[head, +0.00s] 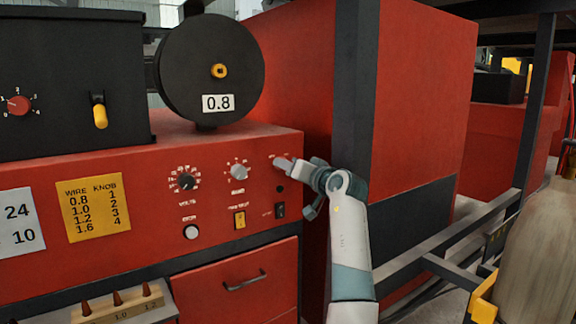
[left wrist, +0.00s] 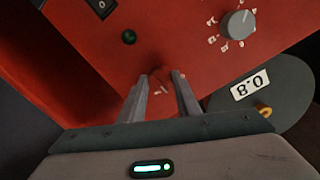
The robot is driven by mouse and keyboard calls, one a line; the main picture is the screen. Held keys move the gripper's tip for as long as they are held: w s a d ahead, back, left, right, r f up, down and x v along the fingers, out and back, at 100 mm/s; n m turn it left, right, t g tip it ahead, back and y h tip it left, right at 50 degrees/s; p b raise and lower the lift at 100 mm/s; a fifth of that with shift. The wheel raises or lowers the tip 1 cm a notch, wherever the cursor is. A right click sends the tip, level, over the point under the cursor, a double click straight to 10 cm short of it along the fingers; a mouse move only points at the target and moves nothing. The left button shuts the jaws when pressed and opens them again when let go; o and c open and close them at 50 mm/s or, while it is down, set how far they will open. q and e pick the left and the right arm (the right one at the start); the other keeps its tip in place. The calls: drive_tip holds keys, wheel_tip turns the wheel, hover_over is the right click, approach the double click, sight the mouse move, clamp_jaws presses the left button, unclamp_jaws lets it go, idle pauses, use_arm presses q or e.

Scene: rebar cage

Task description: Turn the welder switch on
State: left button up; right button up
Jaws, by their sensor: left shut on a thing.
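The red welder panel (head: 215,165) faces me in the head view. A black rocker switch (head: 280,210) sits at its lower right, and a yellow switch (head: 239,220) is left of it. The black switch also shows at the top edge of the left wrist view (left wrist: 100,6). My left gripper (head: 284,163) is above the black switch, at the panel's upper right dial, and apart from the switch. In the left wrist view its fingers (left wrist: 161,80) are shut on a small knob there, mostly hidden. My right gripper is out of view.
A dark round lamp (left wrist: 129,37) lies between the gripper and the black switch. A grey knob (head: 238,172) and the volts knob (head: 187,181) are to the left. A black spool marked 0.8 (head: 210,60) stands above. A tall red cabinet (head: 420,90) stands at right.

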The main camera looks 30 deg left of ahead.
use_arm(q)
drive_tip(key=shift+w+r+m+g+p, duration=0.15)
drive_tip(key=shift+m+p, duration=1.1)
drive_tip(key=shift+m, duration=1.15)
drive_tip(key=shift+s+m+g+p, duration=0.15)
drive_tip(key=shift+m+p, duration=1.1)
drive_tip(key=shift+m, duration=1.15)
drive_tip(key=shift+w, duration=0.1)
drive_tip(key=o, duration=0.9)
drive_tip(key=shift+o, duration=0.7)
drive_tip(key=shift+d, duration=0.1)
